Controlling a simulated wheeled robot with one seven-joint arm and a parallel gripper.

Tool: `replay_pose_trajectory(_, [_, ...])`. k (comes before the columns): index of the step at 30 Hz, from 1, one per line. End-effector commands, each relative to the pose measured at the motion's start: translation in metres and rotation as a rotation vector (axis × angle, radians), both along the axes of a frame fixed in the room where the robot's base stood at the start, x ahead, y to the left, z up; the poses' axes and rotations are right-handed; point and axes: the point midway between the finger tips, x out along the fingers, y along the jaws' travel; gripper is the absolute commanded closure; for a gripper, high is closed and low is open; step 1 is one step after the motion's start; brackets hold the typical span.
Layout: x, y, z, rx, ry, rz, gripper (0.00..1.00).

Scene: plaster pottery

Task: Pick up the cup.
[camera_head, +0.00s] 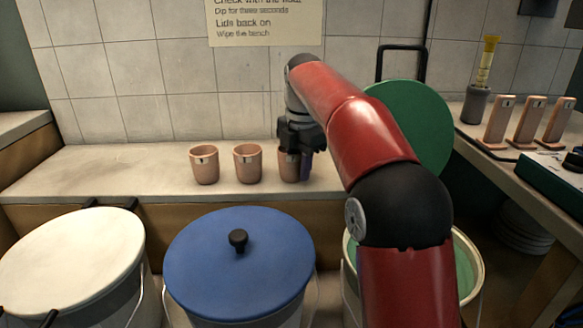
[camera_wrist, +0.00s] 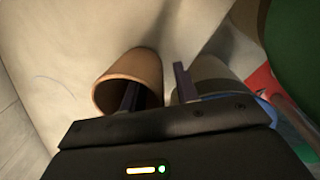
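Three pinkish clay cups stand upright in a row on the pale bench in the head view: a left cup (camera_head: 204,164), a middle cup (camera_head: 248,162) and a right cup (camera_head: 287,166). My gripper (camera_head: 300,166) points down at the right cup and partly hides it. In the wrist view, one cup (camera_wrist: 140,71) lies close beneath my gripper (camera_wrist: 156,90). The fingers are apart; the left one overlaps the cup's mouth, and the right one is beyond its right wall. I cannot tell whether either finger touches the cup.
The pale bench (camera_head: 90,170) is clear left of the cups. In front stand a white-lidded bucket (camera_head: 70,255), a blue-lidded bucket (camera_head: 235,270) and an open bucket of green liquid (camera_head: 465,270). A green lid (camera_head: 425,125) stands upright at right, beside a side table with several tools.

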Motion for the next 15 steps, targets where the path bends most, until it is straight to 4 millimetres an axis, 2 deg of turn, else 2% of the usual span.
replay_pose_trajectory(4, [0.0001,0.0002,0.0007,0.001,-0.001,0.000,0.70])
replay_pose_trajectory(11, [0.0001,0.0002,0.0007,0.001,-0.001,0.000,0.98])
replay_pose_trajectory(15, [0.0000,0.0003,0.0006,0.000,0.000,0.000,1.00])
